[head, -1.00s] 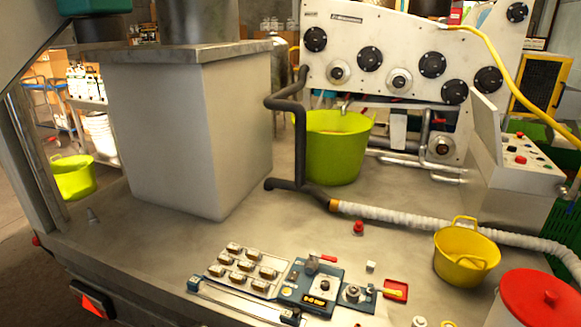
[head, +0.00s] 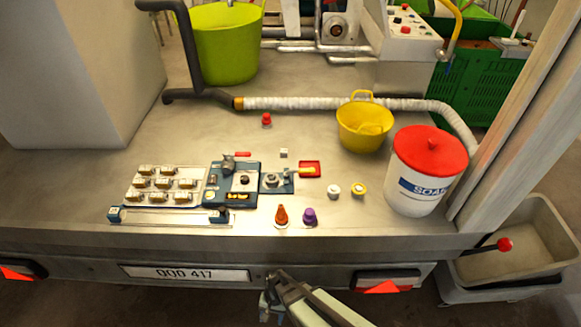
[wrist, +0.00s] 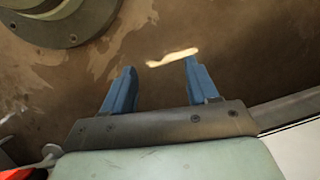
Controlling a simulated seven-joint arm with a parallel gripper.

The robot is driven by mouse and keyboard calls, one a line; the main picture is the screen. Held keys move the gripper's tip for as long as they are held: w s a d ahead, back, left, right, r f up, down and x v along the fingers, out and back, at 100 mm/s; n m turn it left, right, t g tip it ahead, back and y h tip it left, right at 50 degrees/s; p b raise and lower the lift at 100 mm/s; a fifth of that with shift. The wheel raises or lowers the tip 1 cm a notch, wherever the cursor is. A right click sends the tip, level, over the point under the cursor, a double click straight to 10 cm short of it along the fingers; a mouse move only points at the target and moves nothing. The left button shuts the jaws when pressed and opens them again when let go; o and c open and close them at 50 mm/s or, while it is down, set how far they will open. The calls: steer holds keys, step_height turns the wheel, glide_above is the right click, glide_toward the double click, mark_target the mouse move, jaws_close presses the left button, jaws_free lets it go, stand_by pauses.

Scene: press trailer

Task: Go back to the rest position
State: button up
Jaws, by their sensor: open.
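My gripper (wrist: 155,82) shows in the wrist view with its two blue fingers apart and nothing between them. Brown, stained floor lies beyond the fingers. In the head view my gripper (head: 268,304) is small and dark at the bottom centre, in front of the trailer's front edge and below the bed. Part of my arm shows beside it. It touches none of the things on the trailer bed.

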steer(key=s+d+r+g, duration=0.1)
steer(key=s+d+r, duration=0.1)
steer(key=d, duration=0.6)
steer(key=s+d+r+n+g+h, duration=0.1)
steer(key=s+d+r, duration=0.2)
steer(key=s+d, duration=0.2)
steer(key=s+d+r+g, duration=0.1)
steer(key=s+d+r, duration=0.1)
steer(key=d, duration=0.9)
steer(key=shift+s+d+r, duration=0.15)
steer(key=shift+s, duration=0.75)
